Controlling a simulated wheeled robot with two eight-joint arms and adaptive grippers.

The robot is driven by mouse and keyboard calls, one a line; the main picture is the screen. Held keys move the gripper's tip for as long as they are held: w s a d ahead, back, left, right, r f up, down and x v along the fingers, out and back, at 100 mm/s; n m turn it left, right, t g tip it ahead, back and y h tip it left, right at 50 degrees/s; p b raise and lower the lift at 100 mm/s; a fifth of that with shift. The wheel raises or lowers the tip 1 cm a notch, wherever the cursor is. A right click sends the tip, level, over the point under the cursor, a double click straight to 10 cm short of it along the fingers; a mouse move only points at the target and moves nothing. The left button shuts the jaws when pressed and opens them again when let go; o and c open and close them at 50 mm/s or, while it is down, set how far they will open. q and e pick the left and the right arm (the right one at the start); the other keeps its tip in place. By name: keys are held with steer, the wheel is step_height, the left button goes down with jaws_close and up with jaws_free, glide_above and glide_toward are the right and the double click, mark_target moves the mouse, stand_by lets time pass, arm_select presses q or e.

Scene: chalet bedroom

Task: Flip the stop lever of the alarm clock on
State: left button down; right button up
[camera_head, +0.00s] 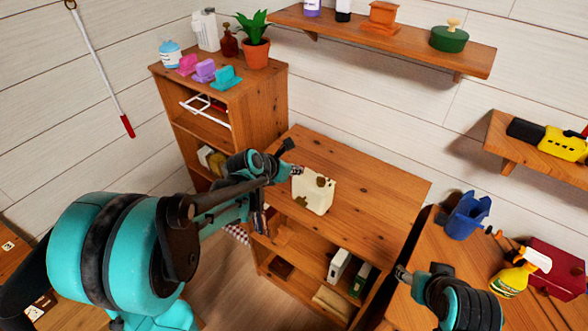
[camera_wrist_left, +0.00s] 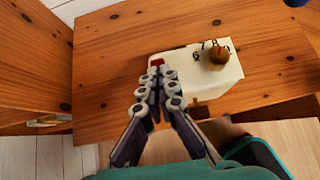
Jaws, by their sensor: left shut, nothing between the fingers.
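The alarm clock (camera_head: 318,196) is a cream box with brown patches, upright on top of the low wooden cabinet. In the left wrist view the clock (camera_wrist_left: 215,82) shows a brass-brown knob (camera_wrist_left: 216,58) with dark numerals around it. A small red part, perhaps the stop lever (camera_wrist_left: 157,62), shows at the clock's left edge, just beyond my fingertips. My left gripper (camera_head: 297,171) is shut and empty at the clock's upper left; its fingers (camera_wrist_left: 157,80) also show in the wrist view. I cannot tell whether they touch the red part. My right gripper (camera_head: 403,273) is at the lower right, away from the clock.
The low cabinet top (camera_head: 375,185) is clear around the clock. A taller cabinet (camera_head: 262,95) with a potted plant (camera_head: 255,45) stands behind at the left. A wall shelf (camera_head: 400,42) hangs above. A desk at the right holds a blue container (camera_head: 466,215) and a spray bottle (camera_head: 512,278).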

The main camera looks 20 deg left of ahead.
arm_select(q)
steer(key=shift+w+d+r, duration=0.2)
steer(key=shift+w+r, duration=0.05)
steer(key=shift+w, duration=0.2)
steer(key=shift+w+d+r, duration=0.15)
steer(key=shift+w+r, duration=0.1)
steer(key=shift+w, duration=0.3)
steer(key=shift+r+p, duration=0.7)
steer(key=shift+r, duration=0.15)
